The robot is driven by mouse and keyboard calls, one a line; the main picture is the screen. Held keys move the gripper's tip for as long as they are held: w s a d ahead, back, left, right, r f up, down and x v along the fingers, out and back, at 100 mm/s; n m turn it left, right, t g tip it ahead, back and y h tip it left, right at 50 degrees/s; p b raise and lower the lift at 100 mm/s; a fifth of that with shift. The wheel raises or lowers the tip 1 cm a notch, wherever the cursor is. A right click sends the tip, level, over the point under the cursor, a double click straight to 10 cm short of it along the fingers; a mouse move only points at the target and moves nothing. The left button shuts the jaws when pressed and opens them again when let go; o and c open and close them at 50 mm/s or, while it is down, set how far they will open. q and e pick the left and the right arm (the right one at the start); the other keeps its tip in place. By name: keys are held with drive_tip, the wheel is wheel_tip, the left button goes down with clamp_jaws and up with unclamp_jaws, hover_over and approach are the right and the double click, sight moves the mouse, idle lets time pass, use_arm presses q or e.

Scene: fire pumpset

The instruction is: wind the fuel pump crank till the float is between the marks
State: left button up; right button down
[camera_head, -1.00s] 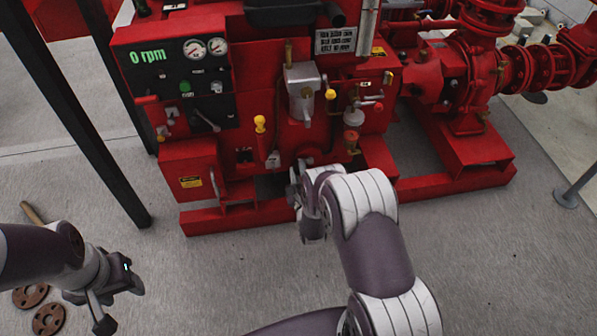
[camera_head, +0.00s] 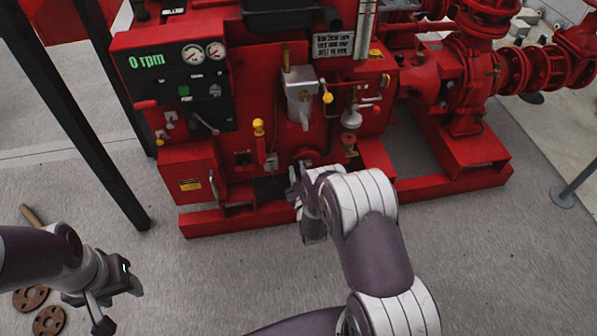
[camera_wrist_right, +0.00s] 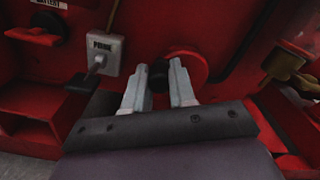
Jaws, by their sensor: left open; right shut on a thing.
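The crank's red round hub (camera_head: 306,157) sits low on the front of the red pumpset; it also shows in the wrist view (camera_wrist_right: 190,56). My right gripper (camera_head: 297,188) is at the hub. In the wrist view its two fingers (camera_wrist_right: 157,82) are closed around a dark knob, which I take to be the crank handle (camera_wrist_right: 158,72). The rest of the crank is hidden behind the fingers and wrist. A clear vertical tube (camera_head: 366,22) stands at the top of the set; I cannot make out a float or marks. My left gripper (camera_head: 118,304) is open and empty, over the floor at the lower left.
A yellow-knobbed lever (camera_head: 259,140) stands left of the hub, and a small glass bowl (camera_head: 351,118) right of it. A pale switch plate (camera_wrist_right: 101,52) is close left of my right fingers. Rusty flanges (camera_head: 48,320) lie on the floor. The display (camera_head: 147,61) reads 0 rpm.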

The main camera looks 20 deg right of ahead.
drive_tip(key=c, duration=0.9)
unclamp_jaws()
drive_tip(key=shift+d, duration=0.1)
drive_tip(key=p+v, duration=0.5)
drive_tip(key=v, duration=0.7)
drive_tip(key=shift+s, duration=0.35)
